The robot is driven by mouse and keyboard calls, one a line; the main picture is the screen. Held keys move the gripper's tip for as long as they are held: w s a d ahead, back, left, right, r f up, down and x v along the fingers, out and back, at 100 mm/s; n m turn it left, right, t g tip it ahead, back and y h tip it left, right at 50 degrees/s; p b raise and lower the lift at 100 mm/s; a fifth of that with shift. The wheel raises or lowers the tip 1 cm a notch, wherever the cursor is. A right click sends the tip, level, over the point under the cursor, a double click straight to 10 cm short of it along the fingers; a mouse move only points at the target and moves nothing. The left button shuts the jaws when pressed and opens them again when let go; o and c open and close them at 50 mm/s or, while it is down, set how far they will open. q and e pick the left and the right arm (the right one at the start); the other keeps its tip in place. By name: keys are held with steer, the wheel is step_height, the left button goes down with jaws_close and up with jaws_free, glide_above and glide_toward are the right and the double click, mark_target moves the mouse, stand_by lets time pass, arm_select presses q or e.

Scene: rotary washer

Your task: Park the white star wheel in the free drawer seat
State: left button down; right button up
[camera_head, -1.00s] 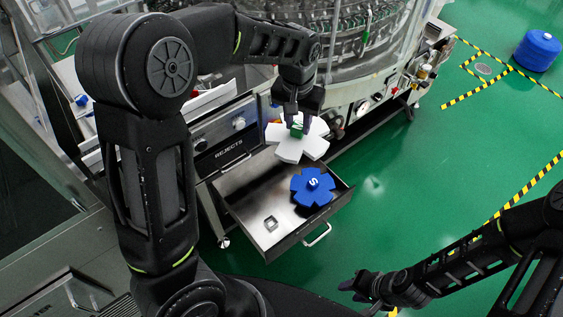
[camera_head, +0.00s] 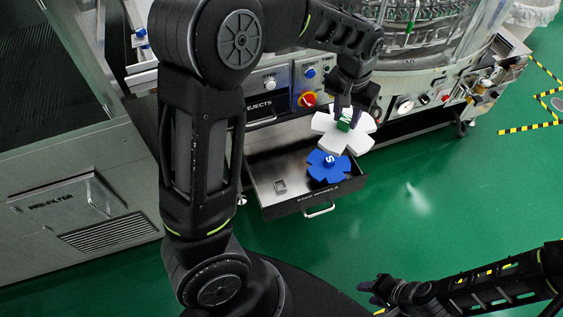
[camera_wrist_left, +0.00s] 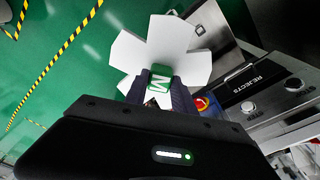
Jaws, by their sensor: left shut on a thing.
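The white star wheel (camera_head: 329,131) has a green hub marked M. My left gripper (camera_head: 346,112) is shut on the green hub and holds the wheel above the back right part of the open drawer (camera_head: 263,190). The wheel also shows in the left wrist view (camera_wrist_left: 172,36), with the green hub (camera_wrist_left: 160,78) between the fingers. A blue star wheel (camera_head: 325,168) marked S lies in the right part of the drawer. A small square seat (camera_head: 280,187) is bare in the drawer's left part. My right gripper (camera_head: 370,290) is low at the right, away from the drawer; its finger gap is unclear.
The drawer handle (camera_head: 319,210) sticks out at the front. The panel behind the drawer has a red and yellow knob (camera_head: 307,100). The washer (camera_head: 440,45) stands behind. Green floor (camera_head: 420,200) is clear to the right.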

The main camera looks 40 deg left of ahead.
arm_select(q)
steer(key=s+a+f+n+b, duration=0.1)
steer(key=a+f+n+b, duration=0.2)
steer(key=f, duration=0.7)
steer(key=s+a+f+n+b, duration=0.1)
steer(key=a+f+n+b, duration=0.2)
steer(key=a+f, duration=0.5)
steer(key=s+a+f+n+y+b, duration=0.1)
steer(key=a+f+n, duration=0.4)
steer(key=f, duration=0.7)
steer(key=shift+s+a+g+b, duration=0.3)
steer(key=shift+s+a+b, duration=0.25)
steer(key=shift+b, duration=0.5)
steer(key=shift+d, duration=0.1)
step_height(320, 180, down, 8)
steer(key=b, duration=0.6)
steer(key=shift+r, duration=0.2)
steer(key=shift+f, duration=0.1)
steer(key=c, duration=1)
jaws_free()
steer(key=shift+s, duration=0.1)
steer(key=shift+o, duration=0.2)
